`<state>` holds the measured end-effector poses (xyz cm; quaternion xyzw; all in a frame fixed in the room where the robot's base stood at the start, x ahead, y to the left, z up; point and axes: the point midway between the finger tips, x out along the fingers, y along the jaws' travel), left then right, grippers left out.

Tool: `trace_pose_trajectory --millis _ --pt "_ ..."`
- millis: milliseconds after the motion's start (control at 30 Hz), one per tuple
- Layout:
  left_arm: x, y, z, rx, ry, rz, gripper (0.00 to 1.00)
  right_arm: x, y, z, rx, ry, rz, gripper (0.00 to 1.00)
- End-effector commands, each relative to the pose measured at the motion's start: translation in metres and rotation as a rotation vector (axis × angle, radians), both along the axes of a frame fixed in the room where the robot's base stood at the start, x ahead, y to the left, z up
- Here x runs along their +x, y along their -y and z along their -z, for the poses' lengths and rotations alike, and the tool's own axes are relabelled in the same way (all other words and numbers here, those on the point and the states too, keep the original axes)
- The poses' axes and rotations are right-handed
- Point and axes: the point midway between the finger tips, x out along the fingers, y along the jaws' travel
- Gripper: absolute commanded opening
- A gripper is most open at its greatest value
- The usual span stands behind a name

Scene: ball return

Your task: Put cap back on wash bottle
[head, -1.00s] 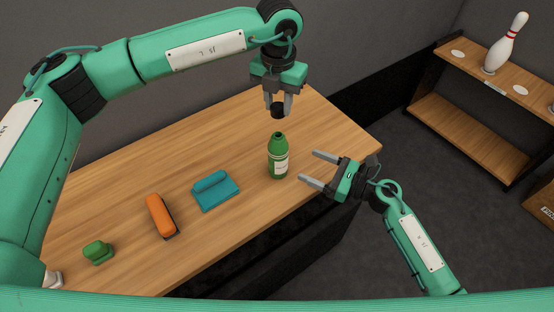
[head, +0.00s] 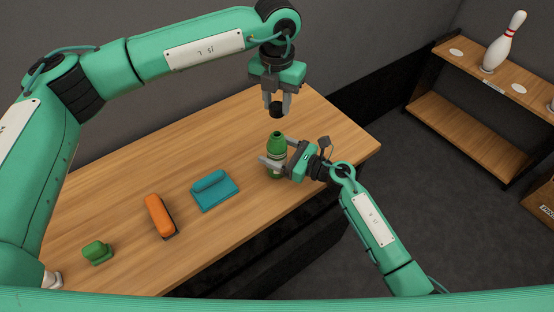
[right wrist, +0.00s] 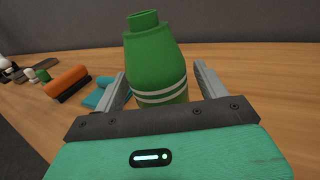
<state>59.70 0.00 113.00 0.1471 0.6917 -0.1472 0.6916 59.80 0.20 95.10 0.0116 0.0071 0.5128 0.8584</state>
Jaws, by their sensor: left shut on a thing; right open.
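The green wash bottle (head: 277,145) stands upright on the table, its neck open and uncapped. It also shows in the right wrist view (right wrist: 155,60), with white stripes around it. My left gripper (head: 276,104) is shut on a black cap (head: 277,110) and holds it above the bottle, apart from the neck. My right gripper (head: 279,162) is open, with one finger on each side of the bottle. In the right wrist view its fingers (right wrist: 160,92) show gaps to the bottle. The lower part of the bottle is hidden behind the gripper.
A teal block on a cloth (head: 215,190), an orange brush-like object (head: 160,215) and a small green object (head: 97,252) lie on the wooden table (head: 130,185) to the left. A shelf (head: 455,115) with a bowling pin (head: 504,42) stands at the right.

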Motion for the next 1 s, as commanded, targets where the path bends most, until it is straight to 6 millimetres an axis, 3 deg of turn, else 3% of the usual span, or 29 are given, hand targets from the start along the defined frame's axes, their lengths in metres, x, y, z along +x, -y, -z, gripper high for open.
trace_pose_trajectory --millis 133,467,633,900,1000 --pt "0.0 0.0 0.0 0.0 0.0 0.0 0.1 0.0 0.0 0.0 0.0 0.0 0.0 0.72" --pt "0.0 0.0 0.0 0.0 0.0 0.0 0.1 0.0 0.0 0.0 0.0 0.0 0.0 0.07" --pt "0.0 0.0 0.007 0.0 -0.001 0.0 0.1 0.0 0.0 0.0 0.0 0.0 0.0 0.07" --pt "-0.001 0.0 0.045 0.0 -0.001 0.0 0.1 0.0 0.0 0.0 0.0 0.0 0.0 0.07" --pt "-0.001 0.0 0.05 0.0 0.0 0.0 0.1 0.0 0.0 0.0 0.0 0.0 0.0 0.07"
